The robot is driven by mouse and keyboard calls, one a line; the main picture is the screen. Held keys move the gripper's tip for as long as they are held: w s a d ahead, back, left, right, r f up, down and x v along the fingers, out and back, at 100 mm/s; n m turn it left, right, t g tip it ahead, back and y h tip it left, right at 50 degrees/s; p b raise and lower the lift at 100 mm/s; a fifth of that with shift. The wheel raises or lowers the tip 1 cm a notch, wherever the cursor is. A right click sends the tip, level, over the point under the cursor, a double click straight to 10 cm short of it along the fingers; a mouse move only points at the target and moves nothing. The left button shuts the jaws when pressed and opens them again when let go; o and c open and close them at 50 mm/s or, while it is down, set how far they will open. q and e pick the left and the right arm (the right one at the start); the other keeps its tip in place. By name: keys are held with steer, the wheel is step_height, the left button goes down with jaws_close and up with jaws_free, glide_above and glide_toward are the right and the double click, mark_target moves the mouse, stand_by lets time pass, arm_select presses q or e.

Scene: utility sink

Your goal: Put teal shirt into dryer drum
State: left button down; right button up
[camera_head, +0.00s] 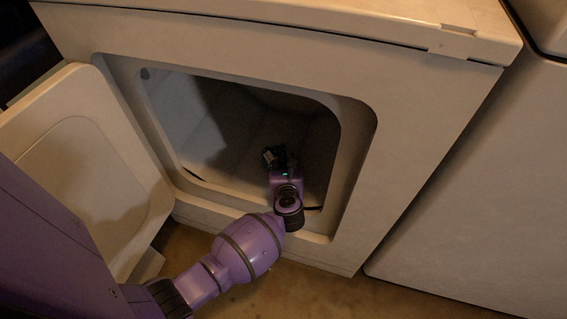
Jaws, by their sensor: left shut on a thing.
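The dryer drum (225,120) is a dim grey hollow behind the square front opening. My left arm reaches in over the lower right edge of the opening. My left gripper (275,156) is inside the drum mouth, with its fingers pointing into the drum. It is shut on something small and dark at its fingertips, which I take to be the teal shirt. Its colour and shape are hard to make out in the shadow, and the gripper hides most of it. My right gripper is not in view.
The dryer door (85,170) stands open at the left, beside my arm. The opening's raised frame (357,135) surrounds the drum mouth. A second white appliance (475,190) stands close on the right. Brown floor (330,295) shows in front.

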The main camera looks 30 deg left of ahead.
arm_select(q)
steer(key=c, duration=1.6)
jaws_free()
steer(key=shift+f, duration=0.15)
steer(key=shift+r, duration=0.25)
steer(key=p+v, duration=0.3)
steer(key=v, duration=0.9)
steer(key=shift+p, duration=0.35)
